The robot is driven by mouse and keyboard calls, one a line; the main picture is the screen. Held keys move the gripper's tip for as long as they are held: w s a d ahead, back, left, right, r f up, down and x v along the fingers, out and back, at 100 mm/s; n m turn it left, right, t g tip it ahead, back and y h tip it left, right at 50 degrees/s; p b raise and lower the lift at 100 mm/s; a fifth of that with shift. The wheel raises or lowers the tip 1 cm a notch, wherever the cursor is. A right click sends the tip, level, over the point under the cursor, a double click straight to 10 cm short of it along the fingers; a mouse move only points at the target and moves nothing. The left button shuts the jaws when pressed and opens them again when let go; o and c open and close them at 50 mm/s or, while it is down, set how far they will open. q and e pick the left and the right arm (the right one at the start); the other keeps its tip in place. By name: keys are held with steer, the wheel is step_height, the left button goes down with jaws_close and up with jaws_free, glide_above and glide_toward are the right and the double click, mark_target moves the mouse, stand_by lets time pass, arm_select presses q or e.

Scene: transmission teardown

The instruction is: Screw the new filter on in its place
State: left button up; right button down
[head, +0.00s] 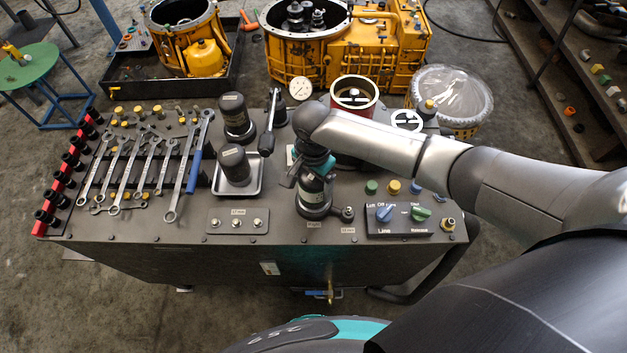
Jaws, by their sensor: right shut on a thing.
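My right gripper (308,172) points down over the front middle of the bench top and is shut on a dark cylinder (314,194), which appears to be the new filter. The cylinder stands upright at a round fitting behind a small white label. The gripper and wrist hide its top, and I cannot tell whether it is threaded on. Another dark canister (234,163) stands in a shallow metal tray (256,184) to the left. A third dark canister (236,113) stands behind that. My left gripper is not in view.
Several wrenches (148,165) and a red socket rail (60,190) fill the bench's left side. A control panel (400,218) is at right, with a red-rimmed pot (354,88) behind. Yellow housings (375,50) stand beyond the bench.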

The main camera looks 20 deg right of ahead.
steer(key=shift+f+p, duration=0.3)
stand_by(1.1)
steer(key=shift+w, duration=0.1)
jaws_free()
stand_by(0.3)
step_height(320, 180, up, 5)
steer(key=p, duration=0.5)
steer(key=shift+r, duration=0.95)
